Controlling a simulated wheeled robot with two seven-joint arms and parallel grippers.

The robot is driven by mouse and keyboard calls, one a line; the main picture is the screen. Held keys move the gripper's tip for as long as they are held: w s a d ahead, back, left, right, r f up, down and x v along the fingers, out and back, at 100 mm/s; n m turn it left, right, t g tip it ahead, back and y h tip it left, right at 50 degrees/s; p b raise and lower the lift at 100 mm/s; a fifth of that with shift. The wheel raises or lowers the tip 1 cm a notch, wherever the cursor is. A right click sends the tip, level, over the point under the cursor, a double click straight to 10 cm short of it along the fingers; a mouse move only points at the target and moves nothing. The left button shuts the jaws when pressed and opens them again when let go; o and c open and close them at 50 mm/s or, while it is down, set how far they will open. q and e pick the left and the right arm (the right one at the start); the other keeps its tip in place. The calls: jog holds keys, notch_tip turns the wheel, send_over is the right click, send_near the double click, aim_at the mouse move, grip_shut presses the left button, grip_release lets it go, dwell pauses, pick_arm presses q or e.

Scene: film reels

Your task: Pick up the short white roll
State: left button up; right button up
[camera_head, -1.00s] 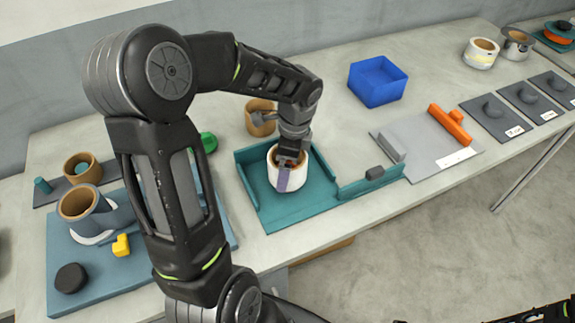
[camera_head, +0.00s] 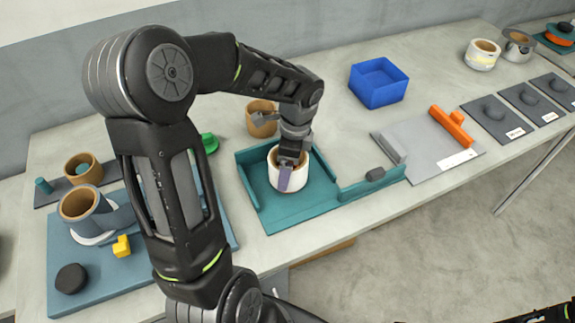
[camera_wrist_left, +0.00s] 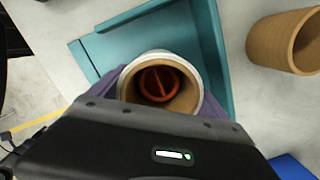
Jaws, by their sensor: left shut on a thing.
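The short white roll (camera_head: 288,181) has a brown cardboard core and stands upright in the teal tray (camera_head: 270,215).
A brown cardboard roll (camera_head: 262,120) stands behind the tray. A blue box (camera_head: 378,82) is at the back. A grey plate with an orange bar (camera_head: 450,125) lies to the right. A blue board (camera_head: 120,275) with several parts is at the left. White roll (camera_head: 481,55) stands far right.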

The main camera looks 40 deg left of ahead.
pick_arm(q)
notch_tip(320, 180, up, 10)
jog(key=shift+b, duration=0.45)
jog(key=shift+a+f, duration=0.1)
jog(key=shift+f, duration=0.05)
dwell(0.4)
